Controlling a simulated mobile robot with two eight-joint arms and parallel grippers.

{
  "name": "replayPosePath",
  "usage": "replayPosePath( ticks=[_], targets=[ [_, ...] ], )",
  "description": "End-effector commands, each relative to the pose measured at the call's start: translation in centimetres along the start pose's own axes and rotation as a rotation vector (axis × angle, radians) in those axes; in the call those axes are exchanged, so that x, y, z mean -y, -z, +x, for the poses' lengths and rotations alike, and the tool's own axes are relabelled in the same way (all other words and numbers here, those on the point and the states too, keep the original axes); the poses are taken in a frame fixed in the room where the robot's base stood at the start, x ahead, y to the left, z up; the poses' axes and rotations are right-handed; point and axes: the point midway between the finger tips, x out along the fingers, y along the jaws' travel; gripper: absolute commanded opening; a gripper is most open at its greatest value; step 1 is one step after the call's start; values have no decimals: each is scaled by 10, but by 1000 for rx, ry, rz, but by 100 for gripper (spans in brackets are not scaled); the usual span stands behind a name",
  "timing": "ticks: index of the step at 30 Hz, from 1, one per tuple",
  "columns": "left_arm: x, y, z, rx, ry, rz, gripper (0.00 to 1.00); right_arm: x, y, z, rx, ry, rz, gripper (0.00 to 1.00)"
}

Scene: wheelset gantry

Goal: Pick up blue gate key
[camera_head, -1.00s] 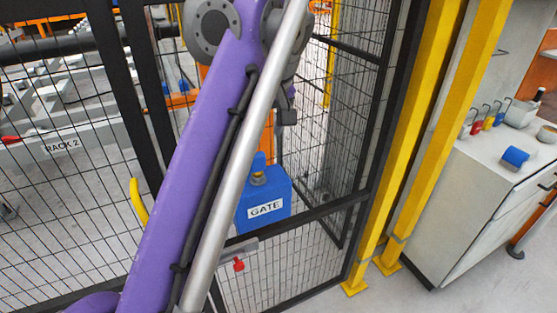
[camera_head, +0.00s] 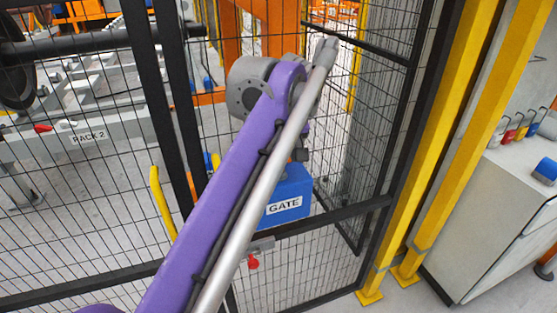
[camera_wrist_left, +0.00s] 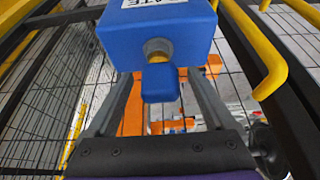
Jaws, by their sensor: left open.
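The blue gate key (camera_wrist_left: 160,83) sticks out of a round lock in the blue box labelled GATE (camera_wrist_left: 185,35), in the left wrist view. A yellow collar shows between key and lock. My left gripper (camera_wrist_left: 160,92) is open, with one grey finger on each side of the key; I cannot tell whether either touches it. In the head view the GATE box (camera_head: 290,190) is on the mesh gate, partly behind my purple arm. The key and my left gripper's fingers are hidden there. My right gripper is not in view.
A yellow handle (camera_head: 160,203) is left of my arm, and it shows at the upper right in the left wrist view (camera_wrist_left: 262,50). Black mesh fence surrounds the box. Yellow posts (camera_head: 440,150) and a white cabinet (camera_head: 485,220) with several coloured padlocks stand to the right.

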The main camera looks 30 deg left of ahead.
Motion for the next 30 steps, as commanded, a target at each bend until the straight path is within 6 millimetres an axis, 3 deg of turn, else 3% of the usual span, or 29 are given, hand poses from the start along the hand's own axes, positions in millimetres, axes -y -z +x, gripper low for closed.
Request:
replayPosePath(
  ticks=[4, 18, 30],
  targets=[
    [0, 0, 0, 0, 0, 0, 86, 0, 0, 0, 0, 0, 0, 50],
    [0, 0, -1, 0, 0, 0, 1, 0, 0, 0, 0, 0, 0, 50],
    [0, 4, -9, 0, 0, 0, 0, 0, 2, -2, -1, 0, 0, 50]
  ],
)
